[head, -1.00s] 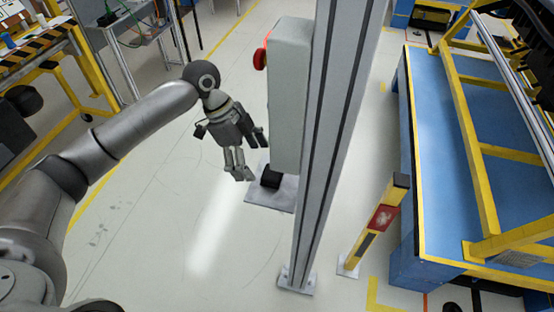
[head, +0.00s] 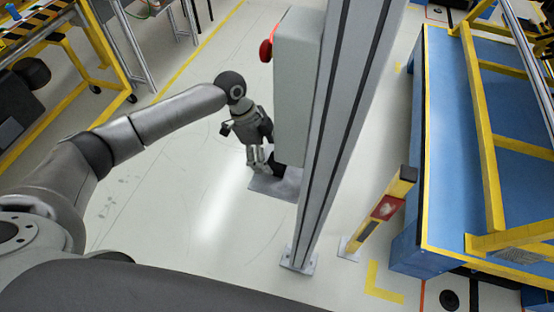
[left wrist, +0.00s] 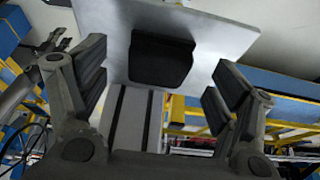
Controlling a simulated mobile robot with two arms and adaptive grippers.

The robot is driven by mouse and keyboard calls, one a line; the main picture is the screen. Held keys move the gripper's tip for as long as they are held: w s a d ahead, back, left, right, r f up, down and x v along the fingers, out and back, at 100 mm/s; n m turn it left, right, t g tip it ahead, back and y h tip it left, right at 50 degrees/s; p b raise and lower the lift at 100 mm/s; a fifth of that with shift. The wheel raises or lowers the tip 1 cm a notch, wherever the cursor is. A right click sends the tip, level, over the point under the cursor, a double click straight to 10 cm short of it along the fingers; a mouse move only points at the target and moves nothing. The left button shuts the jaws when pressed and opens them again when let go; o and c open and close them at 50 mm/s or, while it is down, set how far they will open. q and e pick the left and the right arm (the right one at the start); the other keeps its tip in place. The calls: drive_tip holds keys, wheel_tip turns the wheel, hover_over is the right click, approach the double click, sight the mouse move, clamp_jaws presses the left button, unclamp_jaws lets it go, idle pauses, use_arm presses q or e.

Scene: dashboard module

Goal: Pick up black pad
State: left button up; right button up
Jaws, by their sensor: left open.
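The black pad (head: 279,171) is a small dark block just above a grey metal plate (head: 286,190) by the foot of the grey box. My left gripper (head: 257,168) points down just left of the pad and partly hides the plate. In the left wrist view the black pad (left wrist: 162,60) shows against the grey plate (left wrist: 105,18), between the two spread fingers of my left gripper (left wrist: 160,76). The gripper is open, with gaps on both sides of the pad.
A grey box (head: 297,85) with a red button (head: 267,49) hangs right beside my left wrist, against a tall metal post (head: 335,140). A yellow-and-black short post (head: 385,205) and a blue platform (head: 436,160) stand to the right.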

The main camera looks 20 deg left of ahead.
use_arm(q)
drive_tip(key=shift+d+f, duration=0.3)
drive_tip(key=shift+f, duration=0.1)
drive_tip(key=shift+d+f, duration=0.1)
drive_tip(key=shift+f, duration=0.25)
drive_tip(key=shift+c, duration=0.4)
drive_tip(key=c, duration=0.9)
use_arm(e)
drive_tip(key=shift+a+r, duration=0.2)
drive_tip(key=shift+r, duration=0.05)
use_arm(q)
drive_tip(key=shift+r, duration=0.2)
drive_tip(key=shift+c, duration=0.2)
use_arm(e)
drive_tip(key=shift+f, duration=0.15)
